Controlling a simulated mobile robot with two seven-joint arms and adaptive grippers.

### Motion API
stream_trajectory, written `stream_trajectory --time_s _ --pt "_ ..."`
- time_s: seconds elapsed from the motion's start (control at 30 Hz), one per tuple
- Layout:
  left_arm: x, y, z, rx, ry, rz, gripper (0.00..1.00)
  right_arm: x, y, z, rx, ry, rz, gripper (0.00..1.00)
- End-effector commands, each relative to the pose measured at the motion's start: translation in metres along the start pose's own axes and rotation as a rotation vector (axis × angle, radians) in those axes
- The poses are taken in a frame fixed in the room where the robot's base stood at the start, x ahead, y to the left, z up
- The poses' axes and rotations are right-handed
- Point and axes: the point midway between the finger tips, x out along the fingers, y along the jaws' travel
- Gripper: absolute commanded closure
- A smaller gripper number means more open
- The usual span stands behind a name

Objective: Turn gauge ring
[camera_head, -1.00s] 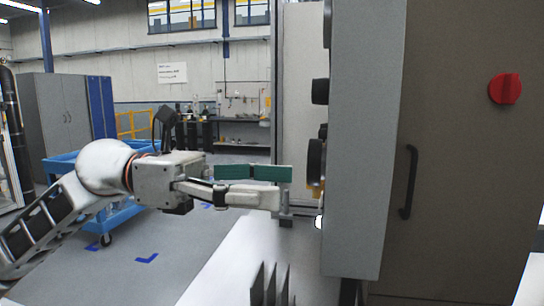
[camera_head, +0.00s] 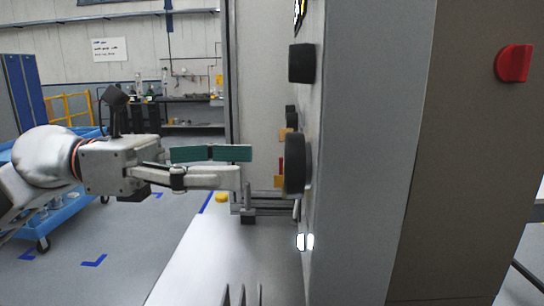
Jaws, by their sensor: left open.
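A black round ring or dial (camera_head: 295,163) juts from the left side of a grey panel (camera_head: 365,150) and is seen nearly edge-on. It may be the gauge ring, but its face and markings are hidden. My left gripper (camera_head: 245,167) is open, with its fingers pointing right at the ring. A visible gap lies between the fingertips and the ring, and nothing is between the fingers. My right gripper is not in view.
A black knob (camera_head: 301,63) sits above the ring, and small yellow and red parts (camera_head: 280,172) show behind it. A red rotary switch (camera_head: 513,63) is on the brown panel. Thin grey upright plates (camera_head: 240,295) stand at the bottom. A blue cart (camera_head: 60,210) stands at left.

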Motion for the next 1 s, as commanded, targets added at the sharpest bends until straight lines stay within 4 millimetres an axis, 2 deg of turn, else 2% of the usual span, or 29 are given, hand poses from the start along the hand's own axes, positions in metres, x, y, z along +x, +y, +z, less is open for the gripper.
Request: stream_trajectory --time_s 0.1,0.33,0.5,0.73,0.77,0.9,1.0 --pt "0.02 -0.002 0.004 0.006 -0.001 -0.004 0.28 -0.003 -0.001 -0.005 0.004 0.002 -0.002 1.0" --pt "0.05 -0.001 0.003 0.003 0.0 -0.002 0.28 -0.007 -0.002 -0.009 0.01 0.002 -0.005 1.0" --pt "0.059 -0.001 0.002 0.001 -0.001 -0.001 0.28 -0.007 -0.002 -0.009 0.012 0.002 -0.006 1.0" --pt "0.06 0.0 0.001 0.001 -0.001 0.0 0.28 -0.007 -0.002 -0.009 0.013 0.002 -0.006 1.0" --pt "0.06 0.0 0.001 0.001 -0.001 0.0 0.3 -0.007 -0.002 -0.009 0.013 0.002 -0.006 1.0" --pt "0.06 0.0 0.001 0.001 -0.001 0.0 0.66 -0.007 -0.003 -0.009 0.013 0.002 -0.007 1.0" --pt "0.06 0.0 0.001 0.001 -0.001 0.0 0.66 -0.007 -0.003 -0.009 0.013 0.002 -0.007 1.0"
